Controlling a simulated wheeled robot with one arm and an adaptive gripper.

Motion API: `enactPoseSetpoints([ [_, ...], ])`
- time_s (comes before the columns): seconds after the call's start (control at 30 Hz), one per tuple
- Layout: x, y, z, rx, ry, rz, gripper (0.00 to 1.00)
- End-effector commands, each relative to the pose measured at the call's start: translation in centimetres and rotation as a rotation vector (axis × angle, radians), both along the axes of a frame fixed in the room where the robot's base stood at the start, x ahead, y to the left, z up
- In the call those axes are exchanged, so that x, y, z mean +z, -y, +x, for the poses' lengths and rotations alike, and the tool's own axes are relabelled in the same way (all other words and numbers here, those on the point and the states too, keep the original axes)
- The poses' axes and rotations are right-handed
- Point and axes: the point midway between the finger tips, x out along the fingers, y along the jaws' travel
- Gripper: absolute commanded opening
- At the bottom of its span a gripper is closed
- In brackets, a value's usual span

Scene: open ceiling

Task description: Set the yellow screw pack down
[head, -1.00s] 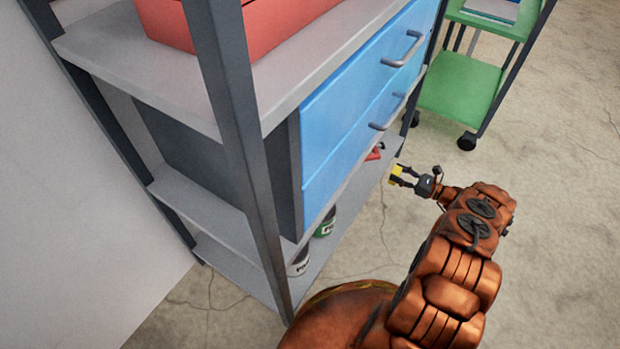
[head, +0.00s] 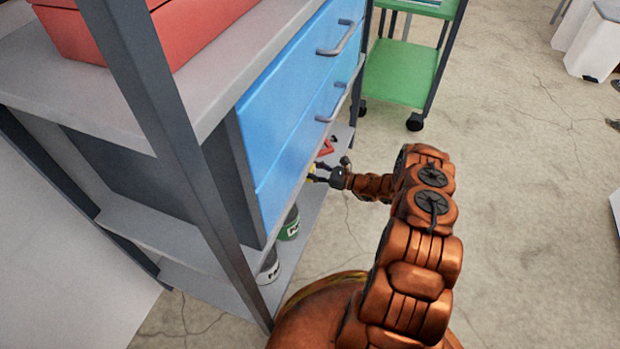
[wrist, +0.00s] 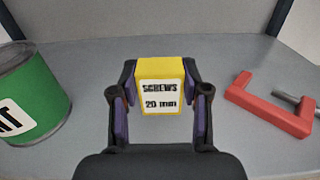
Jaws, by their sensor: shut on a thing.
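The yellow screw pack (wrist: 163,70) has a white label reading "SCREWS 20 mm". In the wrist view my gripper (wrist: 160,105) is shut on it, one finger on each side. Behind and below it is the grey shelf (wrist: 225,60); I cannot tell whether the pack touches it. In the head view my gripper (head: 318,172) is at the front of the lower shelf (head: 312,215), under the blue drawers (head: 300,110), and only a bit of yellow shows.
A green can (wrist: 30,95) stands left of the pack and a red clamp (wrist: 270,105) lies to its right. The shelf between them is clear. A grey-white can (head: 268,265) stands nearer in the head view. A green cart (head: 400,72) is beyond the shelf unit.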

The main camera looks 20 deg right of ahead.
Motion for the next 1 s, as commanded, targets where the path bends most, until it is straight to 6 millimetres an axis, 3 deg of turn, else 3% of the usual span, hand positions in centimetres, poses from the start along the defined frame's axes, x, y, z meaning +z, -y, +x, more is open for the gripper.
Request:
enactPoseSetpoints([
  [0.2,-0.2,-1.1,0.3,0.000,-0.001,0.000,0.08],
  [0.5,-3.7,-0.9,0.4,-0.003,0.000,-0.003,0.08],
  [0.9,-3.9,-1.0,0.3,-0.003,-0.001,-0.001,0.08],
  [0.93,-3.9,-0.9,0.3,-0.003,-0.001,-0.001,0.49],
  [1.0,-3.8,-0.9,0.3,-0.003,0.000,-0.001,0.56],
])
